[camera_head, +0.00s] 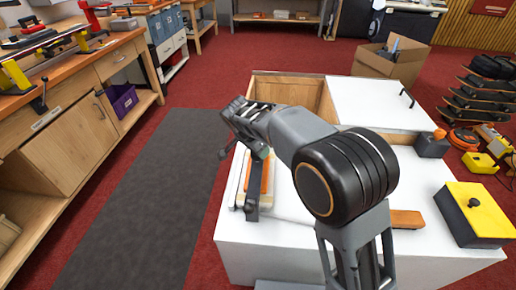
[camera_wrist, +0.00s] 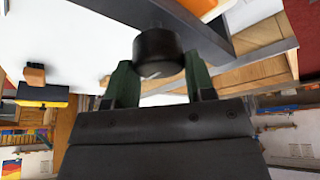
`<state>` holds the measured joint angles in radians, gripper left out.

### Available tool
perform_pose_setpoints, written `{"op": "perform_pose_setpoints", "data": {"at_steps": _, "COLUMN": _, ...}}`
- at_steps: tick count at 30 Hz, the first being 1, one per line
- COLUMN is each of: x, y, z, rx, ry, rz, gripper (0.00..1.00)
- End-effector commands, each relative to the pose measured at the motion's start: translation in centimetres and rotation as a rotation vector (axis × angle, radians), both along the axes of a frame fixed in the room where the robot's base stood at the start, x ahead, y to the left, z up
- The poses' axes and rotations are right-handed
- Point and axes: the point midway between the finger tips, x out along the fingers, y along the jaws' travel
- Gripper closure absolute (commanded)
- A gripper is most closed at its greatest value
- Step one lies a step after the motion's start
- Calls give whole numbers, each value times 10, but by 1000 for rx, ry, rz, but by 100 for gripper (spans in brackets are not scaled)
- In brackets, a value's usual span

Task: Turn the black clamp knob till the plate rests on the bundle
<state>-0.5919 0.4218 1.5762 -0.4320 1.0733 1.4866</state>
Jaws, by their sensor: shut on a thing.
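The black clamp knob (camera_wrist: 158,52) sits between the two green fingers of my gripper (camera_wrist: 160,72) in the wrist view, and the gripper is shut on it. A dark clamp bar (camera_wrist: 203,30) runs behind the knob. In the head view my gripper (camera_head: 262,152) is at the clamp on the left part of the white bench, and my arm hides the knob there. An orange plate (camera_head: 266,178) lies by a pale bundle (camera_head: 240,186), beside the dark clamp frame (camera_head: 252,203). Whether the plate touches the bundle I cannot tell.
A yellow-topped black box (camera_head: 478,210) stands at the bench's right edge. An orange-brown block (camera_head: 407,219) lies near the front. Behind are an open wooden compartment (camera_head: 290,90) and a white lid (camera_head: 375,103). A grey mat (camera_head: 135,200) covers the floor at left.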

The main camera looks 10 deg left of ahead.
Motion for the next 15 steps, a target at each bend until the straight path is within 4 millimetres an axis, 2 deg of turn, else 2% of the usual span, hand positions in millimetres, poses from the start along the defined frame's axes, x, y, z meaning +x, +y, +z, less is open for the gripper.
{"op": "perform_pose_setpoints", "data": {"at_steps": 1, "x": 2, "y": 2, "z": 6, "rx": 7, "ry": -12, "rz": 2, "gripper": 74}}
{"op": "perform_pose_setpoints", "data": {"at_steps": 6, "x": 2, "y": 2, "z": 6, "rx": 8, "ry": -13, "rz": 3, "gripper": 74}}
{"op": "perform_pose_setpoints", "data": {"at_steps": 7, "x": 2, "y": 2, "z": 6, "rx": 8, "ry": -13, "rz": 3, "gripper": 49}}
{"op": "perform_pose_setpoints", "data": {"at_steps": 15, "x": 1, "y": 1, "z": 3, "rx": 4, "ry": -6, "rz": 2, "gripper": 25}}
